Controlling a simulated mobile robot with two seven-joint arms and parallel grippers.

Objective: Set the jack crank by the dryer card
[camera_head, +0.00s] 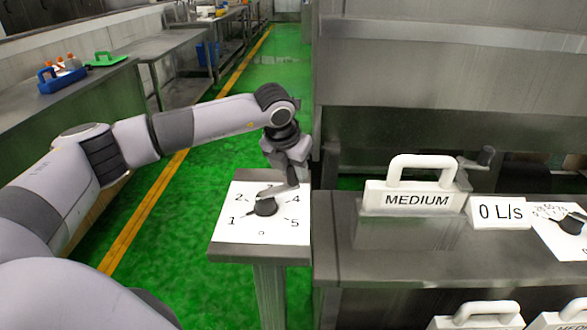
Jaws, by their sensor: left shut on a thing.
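A dark crank (266,207) sits on a white dial plate (243,228) on a metal pedestal. The plate reads 1, 2, 4 and 5, with a 0 at the near edge; the far side of the dial is hidden by my gripper. My left gripper (291,180) reaches down over the far right of the dial and is shut on the crank's outer end, whose arm points away and to the right from the hub. A white card with a handle, reading MEDIUM (416,199), stands on the metal counter right of the pedestal.
A sign reading 0 L/s (498,212) and a dial with a black knob (571,225) are on the counter (380,262) at right. More white handled blocks (477,315) are below. Green floor is free at left.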

